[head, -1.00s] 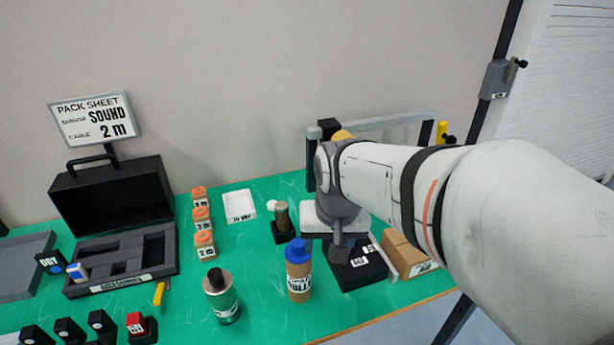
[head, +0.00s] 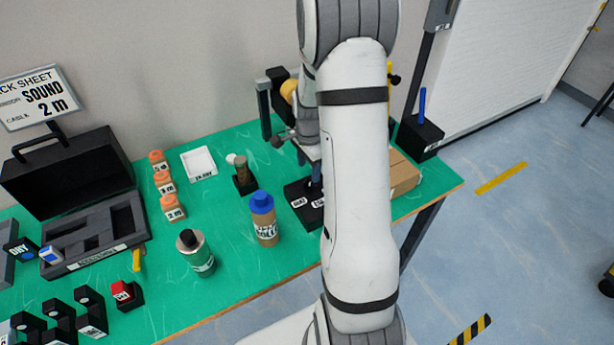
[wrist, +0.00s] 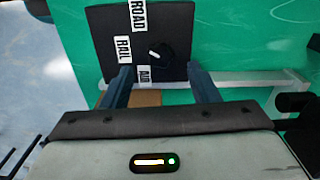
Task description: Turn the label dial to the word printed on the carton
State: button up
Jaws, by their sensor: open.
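The label dial is a black plate (wrist: 105,50) with a round black knob (wrist: 160,57) in the wrist view. White labels on it read ROAD, RAIL and AIR, the last partly covered at its edge. A white mark on the knob lies toward its left side; its exact aim is hard to tell. My gripper (wrist: 159,72) is open, its two dark fingers apart on either side of the knob's line, with nothing between them. In the head view the dial plate (head: 298,207) is partly behind my arm. The brown carton (head: 404,176) stands right of it; its printed word is not visible.
A grey rail (wrist: 240,82) runs beside the plate. A blue-capped bottle (head: 264,222) and a green bottle (head: 195,255) stand left of the dial. A black holder with a blue pen (head: 420,135) stands behind the carton.

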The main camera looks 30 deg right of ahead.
aim_at(308, 183)
jog(key=shift+f+p, duration=0.4)
jog(key=shift+f, duration=2.35)
jog(key=shift+c, duration=0.3)
jog(key=c, duration=0.9)
